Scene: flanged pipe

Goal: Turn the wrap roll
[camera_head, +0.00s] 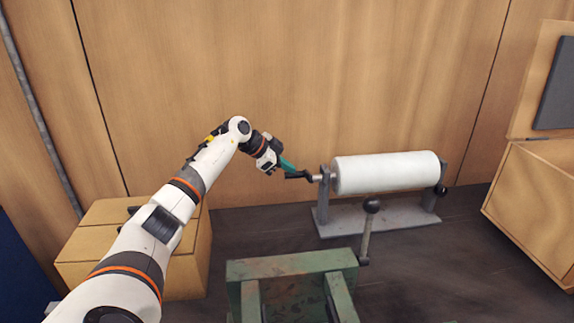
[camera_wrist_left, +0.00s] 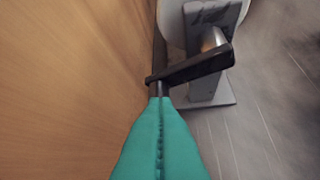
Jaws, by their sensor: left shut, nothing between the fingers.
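The white wrap roll (camera_head: 385,172) lies level on a grey metal stand (camera_head: 385,217). A dark crank (camera_head: 300,174) sticks out from its left end. My left gripper (camera_head: 288,165) has teal fingers and reaches the crank's outer end from the left. In the left wrist view the teal fingers (camera_wrist_left: 160,100) are shut together with nothing between them. Their tips meet or overlap the crank's grip end; I cannot tell whether they touch. The crank arm (camera_wrist_left: 195,67) runs from there to the metal shaft, with part of the roll (camera_wrist_left: 172,22) behind. My right gripper is out of view.
A wooden wall (camera_head: 300,80) stands close behind. A worn green metal frame (camera_head: 290,267) is in front, with a ball-topped lever (camera_head: 367,235) beside it. A cardboard box (camera_head: 190,265) is at left, a wooden cabinet (camera_head: 535,210) at right. Dark floor lies between.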

